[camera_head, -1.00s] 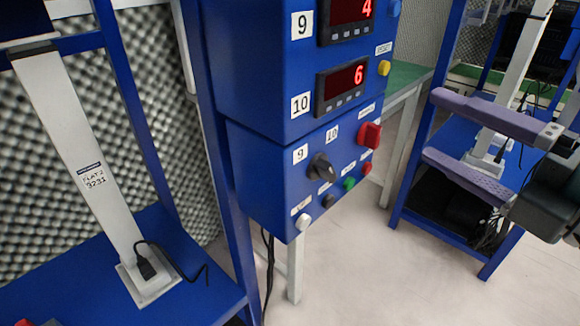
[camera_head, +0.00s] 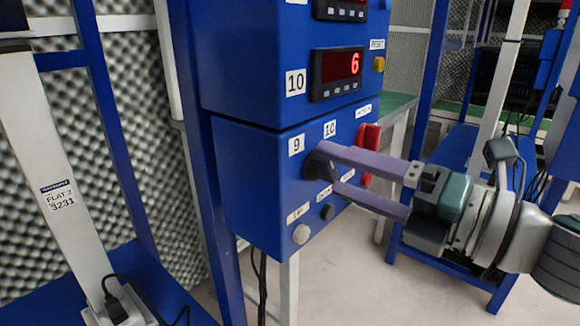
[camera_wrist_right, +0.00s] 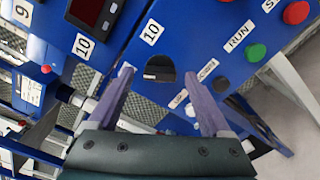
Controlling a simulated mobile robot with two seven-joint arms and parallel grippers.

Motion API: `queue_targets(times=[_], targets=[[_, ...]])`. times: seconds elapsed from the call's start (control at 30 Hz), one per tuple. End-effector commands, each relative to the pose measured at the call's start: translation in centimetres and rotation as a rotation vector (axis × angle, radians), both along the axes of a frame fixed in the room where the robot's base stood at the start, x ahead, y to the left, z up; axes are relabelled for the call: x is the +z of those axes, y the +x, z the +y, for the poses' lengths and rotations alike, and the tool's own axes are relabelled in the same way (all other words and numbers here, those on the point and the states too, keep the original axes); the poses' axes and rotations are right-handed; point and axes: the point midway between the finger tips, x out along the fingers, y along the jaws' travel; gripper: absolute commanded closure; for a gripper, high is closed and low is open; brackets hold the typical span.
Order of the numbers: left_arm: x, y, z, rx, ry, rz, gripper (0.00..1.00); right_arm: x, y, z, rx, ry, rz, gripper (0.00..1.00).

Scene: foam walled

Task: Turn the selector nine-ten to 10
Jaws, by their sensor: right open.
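The selector nine-ten is a dark knob (camera_head: 312,168) on the blue control box, below the label 9 (camera_head: 296,145) and the label 10 (camera_head: 330,128). Fingers partly cover it in the head view, so its pointing direction is unclear there. My right gripper (camera_head: 332,169) is open, its two purple fingers reaching in from the right with tips at the knob. In the right wrist view the knob (camera_wrist_right: 160,68) shows between the open fingertips (camera_wrist_right: 159,74), with a visible gap on each side. Contact cannot be told. My left gripper is not in view.
A red switch (camera_head: 370,150) sits just right of the fingers. A white button (camera_head: 301,234) and a black button (camera_head: 327,212) are below the knob. The wrist view shows a green button (camera_wrist_right: 257,52) and a red button (camera_wrist_right: 295,12). A display (camera_head: 337,72) is above.

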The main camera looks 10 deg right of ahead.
Motion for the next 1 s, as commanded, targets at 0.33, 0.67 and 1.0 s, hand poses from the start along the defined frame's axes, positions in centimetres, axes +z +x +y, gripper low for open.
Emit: queue_targets(times=[0.33, 0.67, 1.0], targets=[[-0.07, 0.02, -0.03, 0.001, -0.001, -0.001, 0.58, 0.01, 0.91, 0.72, -0.001, -0.001, 0.001, 0.18], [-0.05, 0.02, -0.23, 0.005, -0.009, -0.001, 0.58, 0.00, 0.88, 0.71, 0.000, 0.001, 0.001, 0.46], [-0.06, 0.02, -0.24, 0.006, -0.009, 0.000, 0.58, 0.00, 0.87, 0.69, 0.000, 0.001, 0.001, 0.84]])
